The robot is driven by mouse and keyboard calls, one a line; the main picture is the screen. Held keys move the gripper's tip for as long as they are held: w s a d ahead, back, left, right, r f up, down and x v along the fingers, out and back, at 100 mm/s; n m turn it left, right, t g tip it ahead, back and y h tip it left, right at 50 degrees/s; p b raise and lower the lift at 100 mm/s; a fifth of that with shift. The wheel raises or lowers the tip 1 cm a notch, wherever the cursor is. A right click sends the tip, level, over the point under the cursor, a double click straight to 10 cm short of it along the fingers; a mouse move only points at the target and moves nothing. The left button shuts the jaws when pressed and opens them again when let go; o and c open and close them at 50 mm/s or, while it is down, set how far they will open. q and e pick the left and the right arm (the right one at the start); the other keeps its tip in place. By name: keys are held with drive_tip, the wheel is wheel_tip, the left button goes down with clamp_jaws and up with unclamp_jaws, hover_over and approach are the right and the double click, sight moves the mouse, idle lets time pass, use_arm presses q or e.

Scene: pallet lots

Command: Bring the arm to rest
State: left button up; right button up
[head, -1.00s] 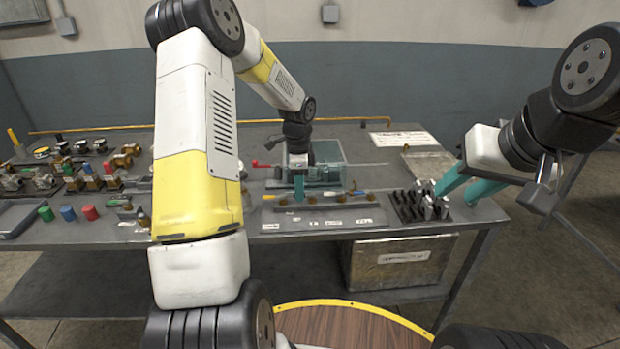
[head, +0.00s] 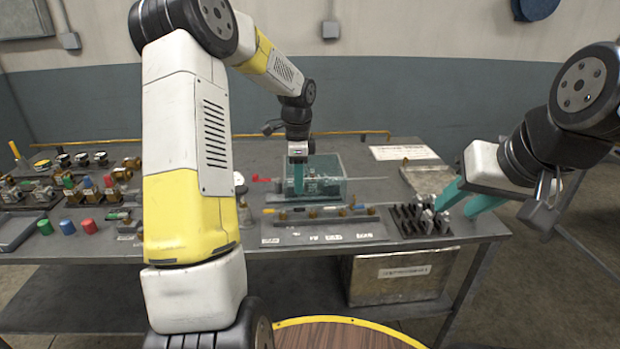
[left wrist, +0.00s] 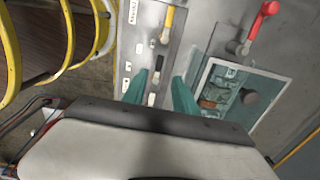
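My left gripper (head: 299,178) is above the bench, in front of the clear box, with its teal fingers pointing down. In the left wrist view its two fingers (left wrist: 160,92) stand apart with nothing held between them; the grey board lies below. My right gripper (head: 463,198) hangs at the right end of the bench, beside the black rack. Its teal fingers are spread apart and I see nothing held between them. Whether its fingertips touch anything in the rack is unclear.
The bench (head: 270,252) carries a clear teal box (head: 328,165), a grey board (head: 285,236) with small parts, and a black rack (head: 410,228) of upright pieces. Several coloured cylinders and fittings crowd the left side. A metal crate (head: 400,280) sits on the lower shelf.

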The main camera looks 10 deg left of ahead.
use_arm(q)
drive_tip(key=s+d+r+n+t, duration=0.1)
drive_tip(key=s+r+n, duration=0.3)
drive_tip(key=s, duration=0.5)
drive_tip(key=s+d+r+n+t+h, duration=0.1)
drive_tip(key=s+r+n+t, duration=0.2)
drive_tip(key=s+r+n, duration=0.2)
drive_tip(key=s+d+r+n+t+h, duration=0.1)
drive_tip(key=s+r+n, duration=0.4)
drive_tip(key=s, duration=0.8)
wheel_tip(320, 180, up, 2)
drive_tip(key=shift+s+d+r+t, duration=0.15)
drive_tip(key=shift+s+d+t, duration=0.1)
drive_tip(key=shift+d+t, duration=0.35)
